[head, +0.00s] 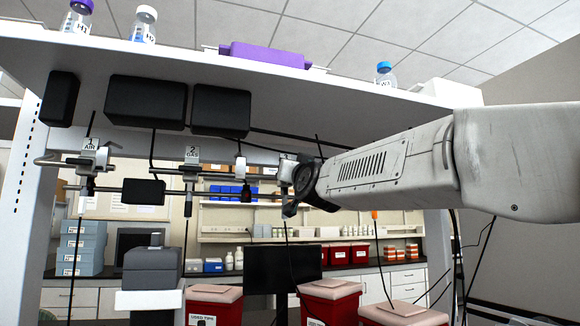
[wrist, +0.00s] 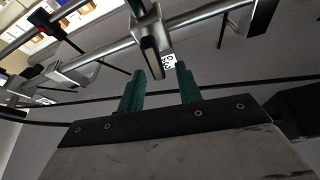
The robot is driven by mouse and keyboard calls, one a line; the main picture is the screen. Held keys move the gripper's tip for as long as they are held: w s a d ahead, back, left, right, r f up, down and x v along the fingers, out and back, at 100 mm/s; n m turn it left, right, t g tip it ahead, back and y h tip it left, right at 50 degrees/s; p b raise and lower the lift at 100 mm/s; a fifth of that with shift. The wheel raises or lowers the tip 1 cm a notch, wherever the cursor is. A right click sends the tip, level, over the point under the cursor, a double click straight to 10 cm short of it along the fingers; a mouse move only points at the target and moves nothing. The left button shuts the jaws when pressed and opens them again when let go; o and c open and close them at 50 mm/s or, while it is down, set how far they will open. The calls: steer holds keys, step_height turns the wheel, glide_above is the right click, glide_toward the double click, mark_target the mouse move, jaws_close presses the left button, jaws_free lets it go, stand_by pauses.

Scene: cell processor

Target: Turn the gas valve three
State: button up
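A silver valve block (wrist: 146,32) sits on a metal pipe in the wrist view, with a small dark lever (wrist: 152,58) and a white label tag (wrist: 169,61) whose text I cannot read clearly. My gripper (wrist: 160,69) has two green fingers spread apart, with the lever seen between their tips; I cannot tell whether they touch it. In the head view my gripper (head: 290,204) is at the right end of the pipe row and largely hides the valve there. Valve 2 GAS (head: 191,166) and valve 1 AIR (head: 88,163) are to its left.
Pipes (head: 165,192) run left from my gripper under a white shelf (head: 255,87) with black boxes (head: 148,100) beneath it. Black cables hang around the valves. Red bins (head: 335,298) and a dark device (head: 152,268) stand below.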

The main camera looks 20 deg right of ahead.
steer(key=v, duration=0.4)
steer(key=shift+s+f, duration=0.1)
steer(key=shift+s, duration=0.05)
